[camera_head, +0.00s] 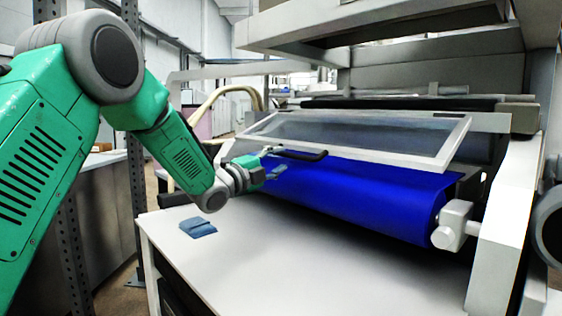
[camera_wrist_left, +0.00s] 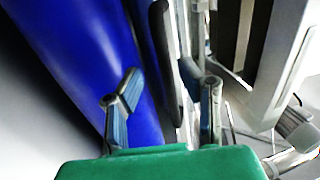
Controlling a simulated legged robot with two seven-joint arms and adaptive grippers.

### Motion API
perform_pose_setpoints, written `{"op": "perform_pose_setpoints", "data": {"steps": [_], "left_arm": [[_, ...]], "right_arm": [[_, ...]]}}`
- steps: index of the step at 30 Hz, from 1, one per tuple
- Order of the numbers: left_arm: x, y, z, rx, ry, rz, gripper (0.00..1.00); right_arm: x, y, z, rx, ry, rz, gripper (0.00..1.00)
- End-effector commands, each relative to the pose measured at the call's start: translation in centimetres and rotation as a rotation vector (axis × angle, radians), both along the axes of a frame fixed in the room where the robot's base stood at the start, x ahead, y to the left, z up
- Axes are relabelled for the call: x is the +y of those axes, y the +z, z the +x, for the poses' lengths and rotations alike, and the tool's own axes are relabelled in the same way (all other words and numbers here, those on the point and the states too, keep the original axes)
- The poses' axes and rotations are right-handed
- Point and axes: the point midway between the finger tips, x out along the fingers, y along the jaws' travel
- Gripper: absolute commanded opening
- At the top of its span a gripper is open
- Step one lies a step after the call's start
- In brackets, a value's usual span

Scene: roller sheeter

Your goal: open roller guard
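The roller guard (camera_head: 452,146) is a white frame with a clear panel, slanting above the big blue roller (camera_head: 370,195). A black bar handle (camera_head: 305,155) runs along its lower left edge. My left gripper (camera_head: 276,168) is at the left end of this handle, just above the roller. In the left wrist view, my left gripper (camera_wrist_left: 165,100) is open, its two blue-padded fingers spread apart. The dark handle (camera_wrist_left: 172,55) shows beyond and between the fingers. I cannot tell whether a finger touches it. The blue roller (camera_wrist_left: 80,50) fills the left side. My right gripper is not in view.
A white table (camera_head: 260,240) lies in front of the roller, mostly clear, with a folded blue cloth (camera_head: 197,227) at its left. A white side frame (camera_head: 505,220) bounds the machine on the right. A metal hood (camera_head: 390,28) overhangs the guard. A metal post (camera_head: 135,190) stands left.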

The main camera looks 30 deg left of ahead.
Motion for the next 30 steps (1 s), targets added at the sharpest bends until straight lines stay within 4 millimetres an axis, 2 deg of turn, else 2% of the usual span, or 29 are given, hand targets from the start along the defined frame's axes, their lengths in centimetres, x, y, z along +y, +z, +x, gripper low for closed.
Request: {"op": "perform_pose_setpoints", "data": {"steps": [2,6,12,16,17,19,25,30], "left_arm": [[-0.6,0.4,1.1,-0.001,-0.004,0.006,0.33],[0.3,0.1,2.2,-0.001,-0.001,-0.006,0.33],[2.1,-0.6,2.5,0.000,0.001,-0.022,0.33],[1.9,-0.5,2.4,0.000,0.001,-0.021,0.33],[1.6,-0.3,2.5,0.000,0.000,-0.019,0.25],[0.9,-0.1,2.5,0.000,-0.001,-0.013,0.01],[-0.7,0.1,2.5,0.008,-0.005,0.001,0.00],[-0.9,0.0,2.5,0.008,-0.014,0.001,0.00]], "right_arm": [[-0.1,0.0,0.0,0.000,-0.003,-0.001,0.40],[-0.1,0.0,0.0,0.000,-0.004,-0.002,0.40],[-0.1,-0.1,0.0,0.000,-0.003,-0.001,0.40],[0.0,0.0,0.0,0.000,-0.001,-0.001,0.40],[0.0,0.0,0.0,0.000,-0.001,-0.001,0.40],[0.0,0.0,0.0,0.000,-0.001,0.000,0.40],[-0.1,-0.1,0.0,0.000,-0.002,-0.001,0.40],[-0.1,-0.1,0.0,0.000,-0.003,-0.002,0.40]]}}
